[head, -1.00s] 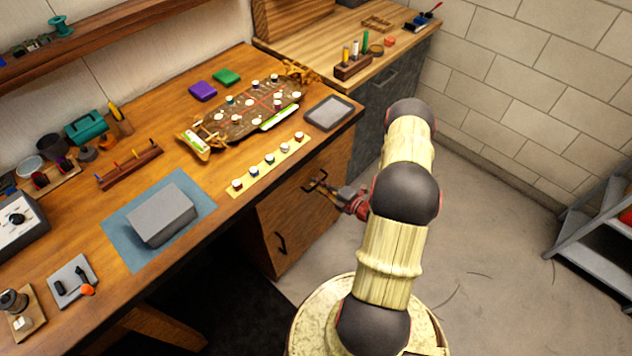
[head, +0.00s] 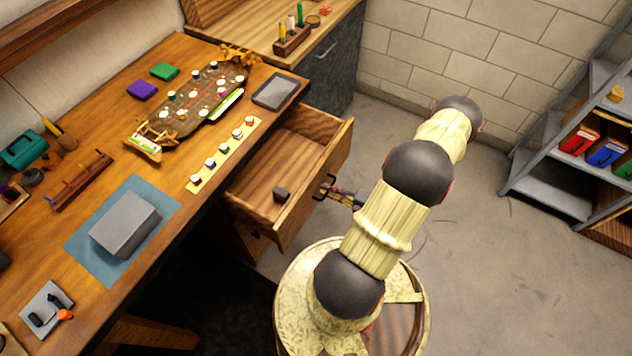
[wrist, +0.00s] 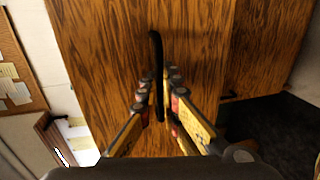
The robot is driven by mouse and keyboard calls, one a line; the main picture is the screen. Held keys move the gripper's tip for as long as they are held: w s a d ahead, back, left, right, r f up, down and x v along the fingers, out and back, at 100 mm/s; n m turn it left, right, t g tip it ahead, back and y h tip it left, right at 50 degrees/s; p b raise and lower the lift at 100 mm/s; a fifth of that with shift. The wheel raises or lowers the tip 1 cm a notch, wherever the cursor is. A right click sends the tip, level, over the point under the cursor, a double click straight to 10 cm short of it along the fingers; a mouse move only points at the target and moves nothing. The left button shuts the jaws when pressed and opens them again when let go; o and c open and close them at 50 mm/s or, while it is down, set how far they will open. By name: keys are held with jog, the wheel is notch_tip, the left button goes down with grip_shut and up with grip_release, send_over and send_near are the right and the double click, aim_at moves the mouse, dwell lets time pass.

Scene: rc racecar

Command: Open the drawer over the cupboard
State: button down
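The wooden drawer (head: 262,183) under the right end of the workbench stands well open, and its inside shows in the head view. A small dark block (head: 282,194) lies in it. My gripper (head: 325,188) is at the outer face of the drawer front. In the wrist view my two fingers (wrist: 158,92) are close together on either side of the dark bar handle (wrist: 155,45), on the wood-grained drawer front (wrist: 100,50). The cupboard (head: 240,238) below is mostly hidden by the open drawer.
The workbench (head: 165,250) holds a model car chassis (head: 190,105), a yellow strip with small pots (head: 222,155) and a grey block on a blue mat. A grey shelf unit (head: 560,190) stands at the right. The floor (head: 460,260) between is clear.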

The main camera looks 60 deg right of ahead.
jog(key=shift+v, duration=0.95)
jog(key=shift+f, duration=0.2)
jog(key=c, duration=2.1)
grip_release()
jog(key=shift+o, duration=0.3)
jog(key=a+v, duration=0.1)
jog(key=v, duration=1.1)
jog(key=shift+d, duration=0.55)
